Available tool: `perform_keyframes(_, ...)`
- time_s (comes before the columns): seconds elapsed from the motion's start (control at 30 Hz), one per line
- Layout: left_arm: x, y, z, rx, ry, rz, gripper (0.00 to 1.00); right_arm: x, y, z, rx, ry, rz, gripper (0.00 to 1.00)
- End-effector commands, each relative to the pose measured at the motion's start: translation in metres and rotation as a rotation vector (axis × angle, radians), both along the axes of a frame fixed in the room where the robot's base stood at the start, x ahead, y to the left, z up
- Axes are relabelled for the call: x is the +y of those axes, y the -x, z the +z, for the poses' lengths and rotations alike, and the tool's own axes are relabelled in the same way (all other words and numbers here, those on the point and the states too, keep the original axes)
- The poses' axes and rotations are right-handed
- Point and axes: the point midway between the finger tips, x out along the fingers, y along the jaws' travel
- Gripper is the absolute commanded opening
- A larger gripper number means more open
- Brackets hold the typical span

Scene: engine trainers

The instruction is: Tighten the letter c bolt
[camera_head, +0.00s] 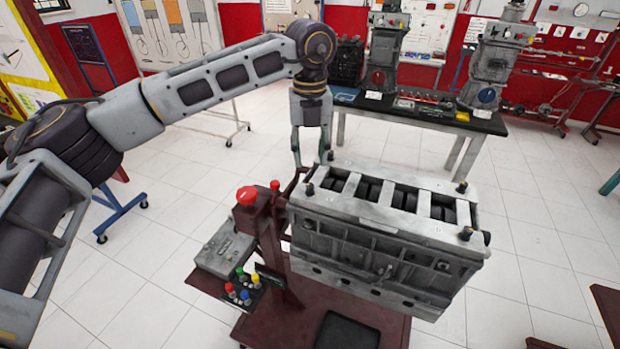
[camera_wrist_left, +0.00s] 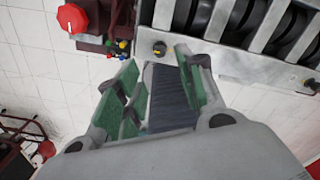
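The engine block (camera_head: 380,240) is grey with open cylinders along its top. Small dark bolts stand at its top corners: front left (camera_head: 310,189), back right (camera_head: 461,187) and front right (camera_head: 465,233). No letter on them is readable. My left gripper (camera_head: 309,162) points down above the block's left end. In the left wrist view its green-padded fingers (camera_wrist_left: 156,62) are apart, with nothing held. A dark bolt with a yellow mark (camera_wrist_left: 159,48) shows just beyond and between the fingertips, apart from them. My right gripper is not in view.
The dark red stand (camera_head: 285,285) carries a red mushroom button (camera_head: 247,196), a grey box (camera_head: 225,250) and several coloured buttons (camera_head: 243,287) left of the block. A black-topped table (camera_head: 440,119) stands behind. The tiled floor around is mostly clear.

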Motion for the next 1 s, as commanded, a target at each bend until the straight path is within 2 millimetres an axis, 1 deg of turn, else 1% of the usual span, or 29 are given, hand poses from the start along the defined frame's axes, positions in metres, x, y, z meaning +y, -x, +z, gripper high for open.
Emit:
perform_keyframes(0.4,0.0,0.001,-0.054,0.002,-0.001,0.0,0.38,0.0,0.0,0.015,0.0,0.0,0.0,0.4)
perform_keyframes(0.6,0.0,0.0,-0.076,0.001,0.0,0.001,0.38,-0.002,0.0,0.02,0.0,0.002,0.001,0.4)
perform_keyframes(0.8,0.0,0.0,-0.087,0.0,0.0,0.001,0.38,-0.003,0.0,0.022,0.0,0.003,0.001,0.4)
perform_keyframes(1.0,0.0,0.0,-0.089,-0.001,0.0,0.001,0.38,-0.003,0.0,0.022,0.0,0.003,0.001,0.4)
